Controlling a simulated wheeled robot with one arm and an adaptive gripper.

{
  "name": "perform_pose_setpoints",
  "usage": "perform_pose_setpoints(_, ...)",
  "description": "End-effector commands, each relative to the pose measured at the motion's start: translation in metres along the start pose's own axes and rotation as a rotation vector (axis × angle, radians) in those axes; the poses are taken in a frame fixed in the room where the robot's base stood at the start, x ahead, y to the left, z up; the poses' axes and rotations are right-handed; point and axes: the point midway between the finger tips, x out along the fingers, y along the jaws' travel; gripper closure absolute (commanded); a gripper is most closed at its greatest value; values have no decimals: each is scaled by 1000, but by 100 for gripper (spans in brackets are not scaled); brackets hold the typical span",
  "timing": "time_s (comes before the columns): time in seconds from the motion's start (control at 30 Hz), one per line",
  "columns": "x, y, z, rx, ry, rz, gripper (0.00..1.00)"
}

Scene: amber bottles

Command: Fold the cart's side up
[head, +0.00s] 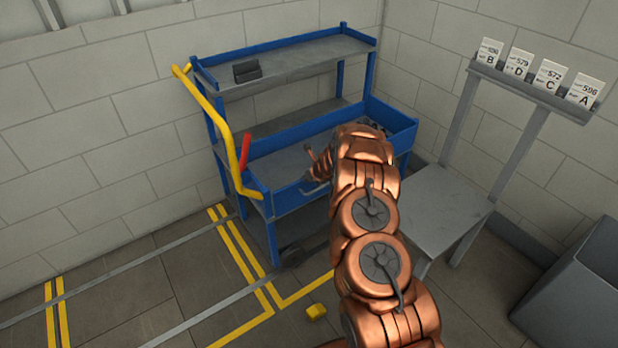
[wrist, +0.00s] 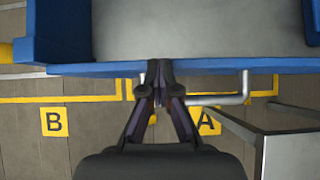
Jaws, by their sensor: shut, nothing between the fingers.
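The blue cart (head: 262,95) stands against the wall corner, with grey decks and a yellow handle (head: 222,118). Its near side panel (head: 292,199) shows as a blue face below the front edge of the lower deck; it seems to hang down. In the wrist view the side's edge (wrist: 95,68) is a thin blue strip, with a bent metal bar (wrist: 225,99) in front of it. My gripper (wrist: 158,68) is shut and empty, its fingertips over or against this strip; contact is unclear. In the head view my gripper (head: 312,178) is partly hidden by my arm.
A red lever (head: 245,150) stands by the yellow handle. A grey stand (head: 445,200) with lettered cards is on the right, near a grey bin (head: 578,285).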

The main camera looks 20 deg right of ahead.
Motion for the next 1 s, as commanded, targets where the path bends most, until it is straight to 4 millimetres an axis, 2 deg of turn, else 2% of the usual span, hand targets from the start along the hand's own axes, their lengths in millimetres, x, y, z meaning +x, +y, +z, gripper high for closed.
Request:
perform_pose_setpoints(0.1, 1, 1, 6, -4, -7, -2, 100)
perform_pose_setpoints(0.63, 6, 2, 7, -4, -6, 1, 100)
perform_pose_setpoints(0.87, 5, 1, 4, -5, -7, 0, 100)
perform_pose_setpoints(1.0, -2, -1, -5, -1, -7, -1, 100)
